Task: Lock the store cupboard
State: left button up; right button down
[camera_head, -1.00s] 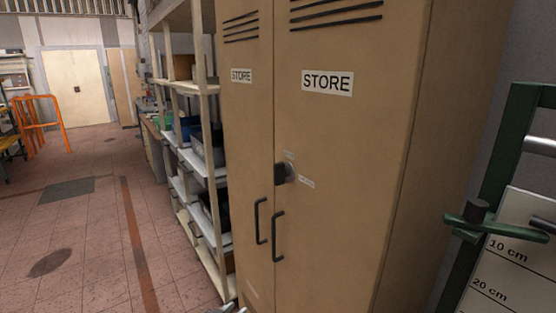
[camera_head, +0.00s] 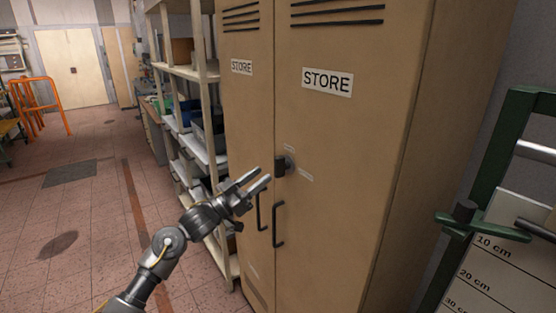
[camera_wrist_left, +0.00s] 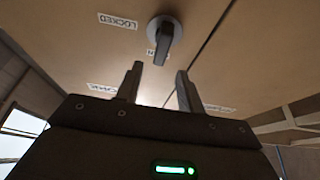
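The tan store cupboard (camera_head: 345,150) stands upright with both doors closed together. Its lock knob (camera_head: 281,166), a dark lever on a grey round plate, is on the right door beside the door seam. In the left wrist view the knob (camera_wrist_left: 165,42) lies just beyond the fingertips, near a label (camera_wrist_left: 118,21) reading LOCKED upside down. Another label by the lever is partly hidden. My left gripper (camera_head: 258,179) is open and empty, a little left of and below the knob. It also shows in the left wrist view (camera_wrist_left: 158,73), apart from the knob. My right gripper is out of view.
Two dark door handles (camera_head: 278,224) hang below the knob, close to my left gripper. Open shelves with bins (camera_head: 208,140) stand left of the cupboard. A green frame with a marked white board (camera_head: 490,255) stands at the right.

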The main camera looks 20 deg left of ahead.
aim_at(275, 164)
pick_arm(q)
jog(key=p+x, duration=0.2)
jog(key=x, duration=0.4)
jog(key=shift+w+d+r, duration=0.25)
jog(key=shift+w+d, duration=0.3)
jog(key=shift+w, duration=0.1)
grip_shut()
